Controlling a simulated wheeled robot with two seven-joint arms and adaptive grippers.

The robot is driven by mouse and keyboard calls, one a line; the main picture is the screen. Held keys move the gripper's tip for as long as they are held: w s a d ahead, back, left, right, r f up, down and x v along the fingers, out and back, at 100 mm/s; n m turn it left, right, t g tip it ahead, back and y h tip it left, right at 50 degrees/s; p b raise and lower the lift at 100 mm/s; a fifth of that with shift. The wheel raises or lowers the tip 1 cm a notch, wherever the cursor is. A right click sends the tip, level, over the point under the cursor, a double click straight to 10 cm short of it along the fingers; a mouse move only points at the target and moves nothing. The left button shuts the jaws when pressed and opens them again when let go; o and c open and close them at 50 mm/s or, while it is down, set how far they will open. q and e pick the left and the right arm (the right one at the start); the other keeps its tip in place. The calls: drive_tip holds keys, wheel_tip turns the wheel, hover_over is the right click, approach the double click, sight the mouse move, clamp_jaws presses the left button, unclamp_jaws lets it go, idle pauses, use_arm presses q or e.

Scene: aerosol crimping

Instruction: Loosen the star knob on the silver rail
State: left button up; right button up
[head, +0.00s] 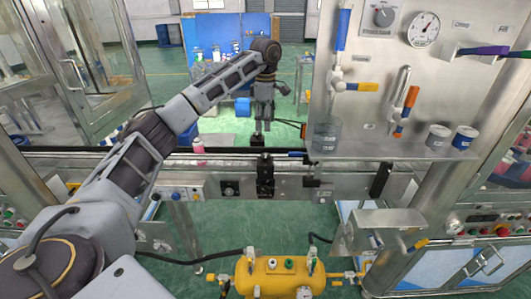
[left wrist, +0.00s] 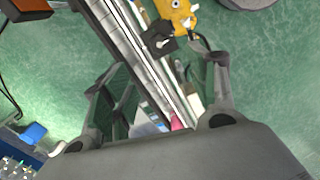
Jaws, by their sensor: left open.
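The silver rail (head: 340,184) runs across the middle of the head view, and it also crosses the left wrist view diagonally (left wrist: 145,62). A black clamp block (head: 265,178) sits on the rail; a black block also shows on it in the left wrist view (left wrist: 159,38). I cannot clearly make out the star knob's lobes. My left gripper (head: 263,130) points down above and behind the rail, apart from the block. Its fingers are spread and empty in the left wrist view (left wrist: 160,92). My right gripper is not seen.
A pink bottle (head: 199,152) stands at the rail's left part. A steel panel (head: 350,115) with gauge, valves and cups rises at the right. A yellow tank (head: 280,278) stands low in front. A blue board (head: 225,35) is at the back.

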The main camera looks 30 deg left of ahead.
sight(266, 155)
use_arm(q)
drive_tip(key=shift+f, duration=0.15)
drive_tip(key=shift+f+p, duration=0.9)
drive_tip(key=shift+f, duration=5.85)
drive_tip(key=c, duration=1)
drive_tip(key=shift+c, duration=0.2)
